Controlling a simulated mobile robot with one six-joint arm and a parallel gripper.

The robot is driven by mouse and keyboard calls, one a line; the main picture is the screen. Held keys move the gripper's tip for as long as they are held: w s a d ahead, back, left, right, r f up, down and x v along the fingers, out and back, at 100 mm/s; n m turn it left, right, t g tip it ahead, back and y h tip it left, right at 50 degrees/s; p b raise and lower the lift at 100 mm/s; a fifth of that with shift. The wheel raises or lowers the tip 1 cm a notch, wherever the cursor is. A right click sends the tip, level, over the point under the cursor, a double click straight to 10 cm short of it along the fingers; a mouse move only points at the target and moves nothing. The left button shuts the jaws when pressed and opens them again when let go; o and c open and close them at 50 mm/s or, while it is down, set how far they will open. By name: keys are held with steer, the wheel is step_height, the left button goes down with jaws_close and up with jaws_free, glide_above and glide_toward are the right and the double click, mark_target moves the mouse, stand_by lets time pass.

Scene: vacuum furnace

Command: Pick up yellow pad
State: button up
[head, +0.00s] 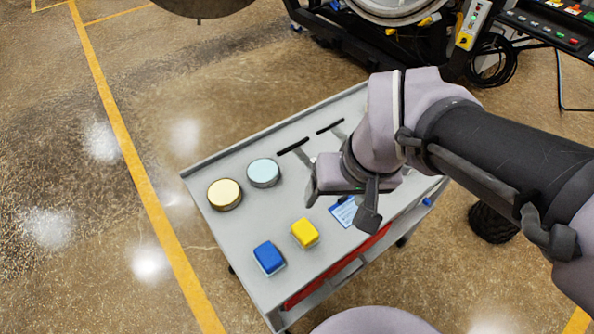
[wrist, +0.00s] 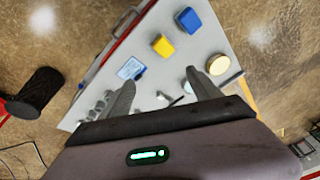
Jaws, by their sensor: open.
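The yellow pad (head: 305,233) lies on the grey cart top (head: 240,235), near its front edge, just right of a blue pad (head: 269,257). In the wrist view the yellow pad (wrist: 163,46) is ahead of the fingers, near the upper middle, and the blue pad (wrist: 188,20) is beyond it. My gripper (head: 339,203) is open and empty above the cart, to the right of and higher than the yellow pad. Both fingers show apart in the wrist view (wrist: 158,90), with nothing between them touching. The yellow pad is fully visible.
A cream-topped round tin (head: 224,194) and a light blue round tin (head: 264,172) stand on the cart's left side. A blue-and-white card (head: 344,210) lies right of the yellow pad. Dark-handled tools (head: 293,146) lie at the back. Furnace equipment (head: 395,10) stands behind.

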steer(key=w+a+f+n+g+h+p, duration=0.2)
steer(key=w+a+f+n+g, duration=0.1)
steer(key=w+a+f+n, duration=0.3)
steer(key=b, duration=0.6)
glide_toward(305, 230)
steer(key=f, duration=0.5)
steer(key=shift+s, duration=0.4)
steer(key=f+b, duration=0.1)
steer(key=f, duration=0.1)
steer(key=f+b, duration=0.1)
steer(key=f, duration=0.1)
steer(key=f+b, duration=0.1)
steer(key=f, duration=0.1)
steer(key=shift+w+d+b, duration=0.15)
steer(key=shift+w+b, duration=0.2)
steer(key=shift+r, duration=0.25)
steer(key=c, duration=1.5)
steer(key=shift+o, duration=0.2)
step_height(305, 230, up, 10)
steer(key=p, duration=0.5)
steer(key=o, duration=0.8)
steer(key=shift+c, duration=0.2)
steer(key=c, duration=0.6)
